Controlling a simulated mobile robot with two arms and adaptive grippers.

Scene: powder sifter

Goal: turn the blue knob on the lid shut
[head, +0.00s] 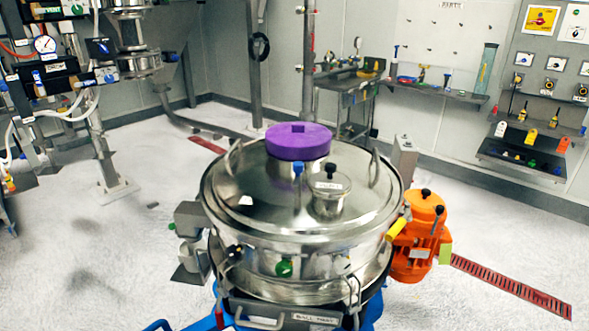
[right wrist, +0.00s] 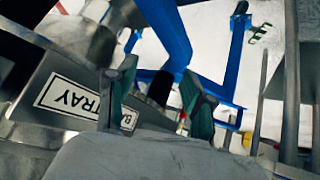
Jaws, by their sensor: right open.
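The blue knob (head: 298,168) stands upright on a thin stem on the shiny steel lid (head: 265,195) of the round sifter, in the head view. It is left of a small capped port and in front of the purple cap. Whether the knob is open or shut I cannot tell. My right gripper (right wrist: 160,92) shows in the right wrist view with its two green-padded fingers apart and nothing clearly between them. It is close to a grey plate with a TRAY label (right wrist: 72,97). The lid knob is not recognisable in that view. My left gripper is in neither view.
A purple cap (head: 299,142) and a small port with a black knob (head: 330,190) rise from the lid. An orange motor (head: 420,240) sits at the sifter's right. Blue frame bars (right wrist: 168,35) lie beyond my right fingers. Open floor surrounds the sifter.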

